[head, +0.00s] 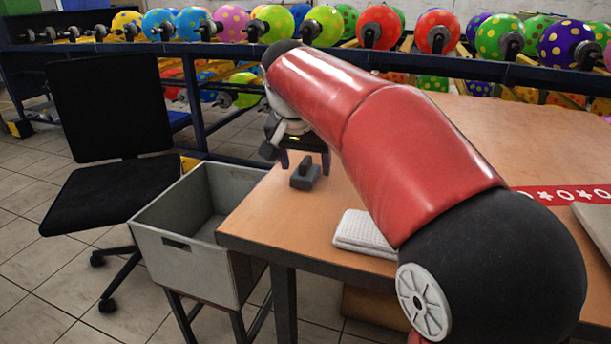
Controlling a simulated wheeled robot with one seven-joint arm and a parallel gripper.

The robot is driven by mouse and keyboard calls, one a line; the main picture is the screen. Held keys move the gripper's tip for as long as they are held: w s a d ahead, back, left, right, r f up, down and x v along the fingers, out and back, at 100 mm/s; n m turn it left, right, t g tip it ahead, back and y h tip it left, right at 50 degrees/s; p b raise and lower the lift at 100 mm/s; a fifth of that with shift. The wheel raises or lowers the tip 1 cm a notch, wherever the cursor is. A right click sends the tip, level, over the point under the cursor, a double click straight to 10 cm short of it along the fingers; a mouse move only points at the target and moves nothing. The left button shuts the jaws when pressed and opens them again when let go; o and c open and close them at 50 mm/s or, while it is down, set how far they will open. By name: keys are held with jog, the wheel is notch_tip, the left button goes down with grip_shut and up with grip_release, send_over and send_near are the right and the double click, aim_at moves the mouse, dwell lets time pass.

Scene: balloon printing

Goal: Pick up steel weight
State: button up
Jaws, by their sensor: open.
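The steel weight (306,174) is a small dark grey block with a raised handle. It stands upright near the left edge of the wooden table (290,222). My gripper (298,158) is just behind and above the weight at the far left side of the table. Its dark fingers are apart and point down. It appears empty. My red and black arm hides part of the gripper's wrist and much of the table's middle. I cannot tell whether the fingers touch the table.
A grey open bin (190,250) stands left of the table, beside a black chair (115,140). A folded white cloth (362,234) lies on the table near my arm. Racks of colourful balloons (380,28) run along the back. A red patterned strip (560,195) lies at right.

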aim_at(306, 160)
jog(key=shift+w+d+f, duration=0.1)
jog(key=shift+w+f, duration=0.1)
jog(key=shift+f, duration=0.4)
jog(key=c, duration=1.4)
jog(key=shift+r, duration=0.1)
notch_tip(306, 160, up, 20)
jog(key=p, duration=0.7)
